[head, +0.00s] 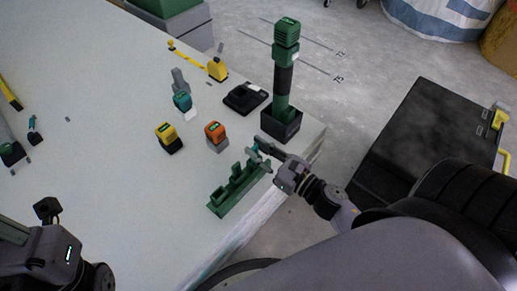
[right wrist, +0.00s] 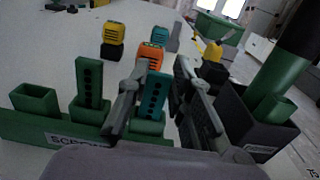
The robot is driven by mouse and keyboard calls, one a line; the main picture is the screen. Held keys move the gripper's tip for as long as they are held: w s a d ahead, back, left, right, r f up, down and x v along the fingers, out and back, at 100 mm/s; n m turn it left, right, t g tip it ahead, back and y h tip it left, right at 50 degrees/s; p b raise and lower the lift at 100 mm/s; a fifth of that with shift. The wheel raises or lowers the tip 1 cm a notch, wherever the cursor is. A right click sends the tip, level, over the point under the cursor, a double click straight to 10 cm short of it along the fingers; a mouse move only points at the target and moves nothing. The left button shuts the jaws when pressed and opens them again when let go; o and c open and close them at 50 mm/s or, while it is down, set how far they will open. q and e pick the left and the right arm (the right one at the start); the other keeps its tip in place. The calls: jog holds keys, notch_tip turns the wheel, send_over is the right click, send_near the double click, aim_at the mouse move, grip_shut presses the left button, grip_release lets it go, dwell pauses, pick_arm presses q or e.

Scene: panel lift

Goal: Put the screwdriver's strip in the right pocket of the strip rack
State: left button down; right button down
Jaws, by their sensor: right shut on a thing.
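The green strip rack (head: 232,196) stands near the table's right edge. In the right wrist view its left pocket (right wrist: 34,100) is empty and a green strip (right wrist: 89,80) with holes stands in the middle pocket. The teal strip (right wrist: 157,97), with a row of dark holes, stands upright at the right pocket (right wrist: 147,128). Its lower end is hidden behind the pocket's front wall; how deep it sits I cannot tell. My right gripper (right wrist: 160,105) is shut on this strip; it shows at the rack's far end in the head view (head: 262,153). My left arm shows at bottom left, its fingers unclear.
A dark holder (head: 281,126) with a tall green and black tool (head: 285,75) stands close beside the rack. Orange (head: 216,134), yellow (head: 167,135) and teal (head: 182,102) blocks stand behind it. A black tray (head: 245,98) lies farther back. The table's left middle is mostly clear.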

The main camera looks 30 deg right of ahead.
jog(key=c, duration=1.3)
grip_release()
jog(key=shift+c, duration=0.2)
jog(key=v, duration=1.2)
